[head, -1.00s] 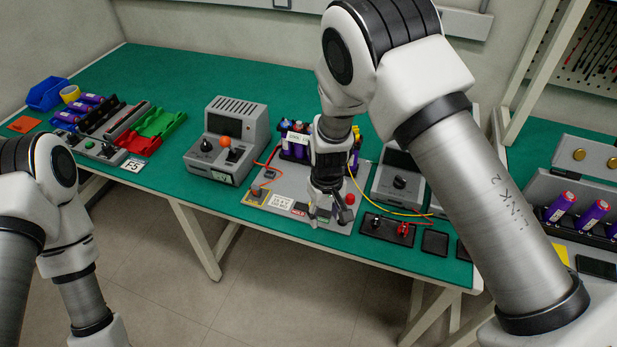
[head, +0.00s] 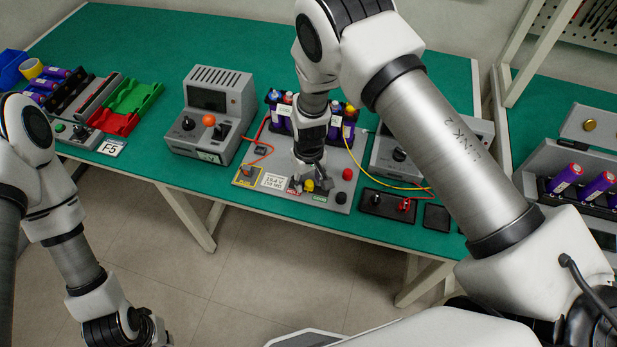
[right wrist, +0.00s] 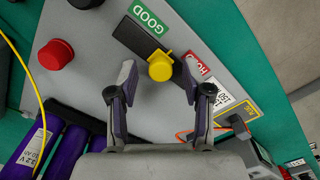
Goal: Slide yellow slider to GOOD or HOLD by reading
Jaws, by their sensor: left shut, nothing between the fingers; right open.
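The yellow slider (right wrist: 161,67) sits near the middle of its black track (right wrist: 133,37), between the green GOOD label (right wrist: 150,14) and the red HOLD label (right wrist: 197,65). The slider (head: 309,186) also shows in the head view, just below my right gripper (head: 312,181). In the right wrist view my right gripper (right wrist: 158,74) is open, with one finger on each side of the slider and visible gaps to it. A white printed card (head: 272,181) lies left of the slider; its text is hard to read. My left gripper (head: 135,331) is shut and empty, low at the left, away from the table.
Purple battery cells (right wrist: 42,140) stand behind the panel. A red button (head: 347,173) is right of the track. Yellow (head: 400,186) and orange wires cross nearby. A grey meter (head: 214,115) with a dark screen stands left. The table's front edge is close.

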